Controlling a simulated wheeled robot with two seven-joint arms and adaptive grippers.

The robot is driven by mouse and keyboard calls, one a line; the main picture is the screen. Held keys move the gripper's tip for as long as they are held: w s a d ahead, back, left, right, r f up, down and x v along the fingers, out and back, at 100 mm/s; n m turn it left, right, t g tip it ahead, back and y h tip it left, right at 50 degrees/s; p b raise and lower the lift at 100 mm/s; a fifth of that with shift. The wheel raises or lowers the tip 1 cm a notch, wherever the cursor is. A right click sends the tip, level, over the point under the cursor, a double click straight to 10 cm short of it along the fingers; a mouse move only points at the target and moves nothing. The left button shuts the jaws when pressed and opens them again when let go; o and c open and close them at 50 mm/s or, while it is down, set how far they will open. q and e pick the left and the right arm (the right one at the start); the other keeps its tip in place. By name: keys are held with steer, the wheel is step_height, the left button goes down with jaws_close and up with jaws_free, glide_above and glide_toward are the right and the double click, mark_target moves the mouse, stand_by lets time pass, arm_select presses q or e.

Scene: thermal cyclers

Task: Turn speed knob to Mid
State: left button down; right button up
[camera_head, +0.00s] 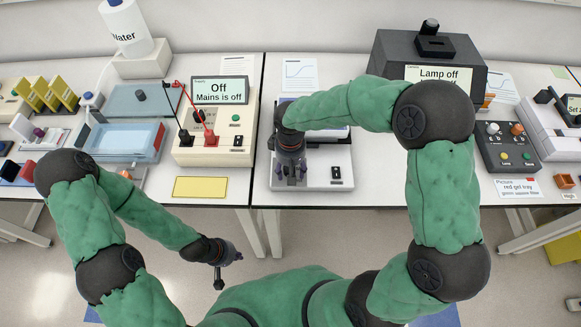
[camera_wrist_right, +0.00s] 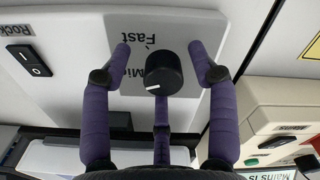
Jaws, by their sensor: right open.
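The black speed knob (camera_wrist_right: 164,74) sits on a grey panel (camera_wrist_right: 190,25) of the rocker in the right wrist view. Its white mark points to the lower left of that picture. The printed words appear upside down: "Fast" is above the knob, and "Mid" is to its left, partly hidden by a finger. My right gripper (camera_wrist_right: 163,65) is open, its purple fingers spread around the knob with gaps at both sides. In the head view the right gripper (camera_head: 290,172) hangs over the white rocker (camera_head: 318,178) and hides the knob. My left gripper (camera_head: 221,272) hangs in front of the table; its fingers are too small to judge.
A black rocker switch (camera_head: 336,172) is on the rocker's front. A mains supply box (camera_head: 215,148) reading "Off" stands to the left, with a yellow pad (camera_head: 200,187) before it. A dark lamp box (camera_head: 395,55) is behind to the right. Free floor lies in front.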

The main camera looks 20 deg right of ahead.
steer(key=shift+r, duration=0.15)
steer(key=shift+w+r, duration=0.1)
steer(key=shift+r, duration=0.15)
step_height(320, 180, up, 11)
stand_by(0.7)
